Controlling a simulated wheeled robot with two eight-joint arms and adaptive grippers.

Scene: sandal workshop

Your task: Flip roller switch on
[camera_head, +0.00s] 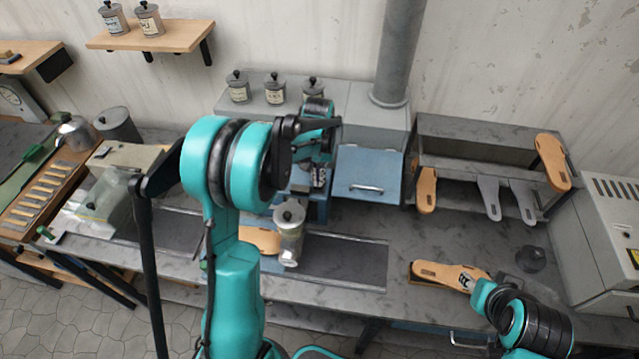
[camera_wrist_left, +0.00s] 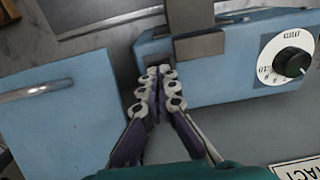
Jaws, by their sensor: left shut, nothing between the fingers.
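The blue roller machine (camera_wrist_left: 235,75) fills the upper part of the left wrist view, with grey metal parts on top and a black dial (camera_wrist_left: 287,57) on its right. A small dark recess shows at its left end; my fingertips partly cover it, and I cannot tell the switch's position. My left gripper (camera_wrist_left: 160,80) is shut and empty, its tips at that recess; contact is unclear. In the head view the left gripper (camera_head: 318,178) is at the blue machine (camera_head: 318,207), largely behind my arm. My right gripper (camera_head: 466,281) is by an orange sole (camera_head: 438,273); its jaws are unclear.
A blue box with a handle (camera_head: 368,178) stands right of the machine. A shelf rack (camera_head: 480,150) with soles is farther right. The bench between the jar and the right arm is fairly clear.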

